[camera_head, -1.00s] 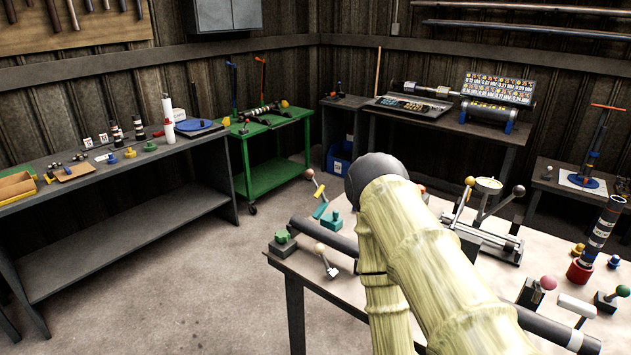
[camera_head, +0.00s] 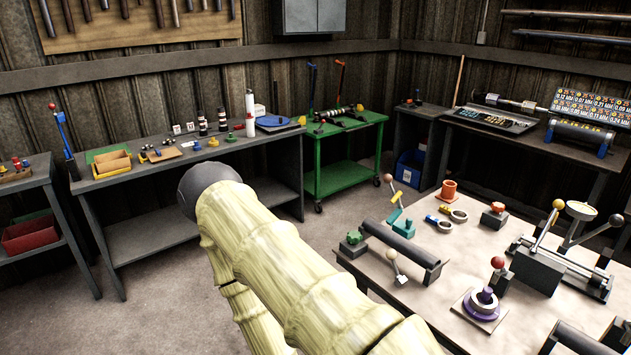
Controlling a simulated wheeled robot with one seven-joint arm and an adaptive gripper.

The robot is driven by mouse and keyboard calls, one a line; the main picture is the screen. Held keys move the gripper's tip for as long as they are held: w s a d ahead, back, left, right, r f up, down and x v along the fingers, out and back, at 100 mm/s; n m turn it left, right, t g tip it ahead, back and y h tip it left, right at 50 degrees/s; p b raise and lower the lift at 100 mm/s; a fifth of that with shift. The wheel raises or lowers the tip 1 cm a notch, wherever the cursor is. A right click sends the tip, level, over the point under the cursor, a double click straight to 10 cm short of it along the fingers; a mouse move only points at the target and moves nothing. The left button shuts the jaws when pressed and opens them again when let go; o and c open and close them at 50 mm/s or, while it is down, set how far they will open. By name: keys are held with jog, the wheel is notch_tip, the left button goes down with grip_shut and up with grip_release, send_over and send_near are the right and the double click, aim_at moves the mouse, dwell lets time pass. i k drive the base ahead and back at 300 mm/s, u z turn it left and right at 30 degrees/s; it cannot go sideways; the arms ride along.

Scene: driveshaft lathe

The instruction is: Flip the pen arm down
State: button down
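I cannot tell for sure which part is the pen arm. On the pale-topped table (camera_head: 465,255) at the right stands a grey fixture (camera_head: 565,265) with a white round dial (camera_head: 581,210) and raised levers. One lever slants up to a yellow ball knob (camera_head: 558,204). On the back bench, a dark drum (camera_head: 581,137) lies in front of a panel of coloured numbers (camera_head: 588,106). My arm, in a pale yellow sleeve with a dark round end, crosses the lower middle. My gripper is not in view.
A green cart (camera_head: 345,140) and a long grey bench (camera_head: 150,182) line the back. Floor shows between the bench and the table.

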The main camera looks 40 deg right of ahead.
aim_at(388, 177)
jog(key=u, duration=0.8)
jog(key=k, duration=1.4)
jog(key=z, duration=1.45)
jog(key=i, duration=0.25)
jog(key=z, duration=0.1)
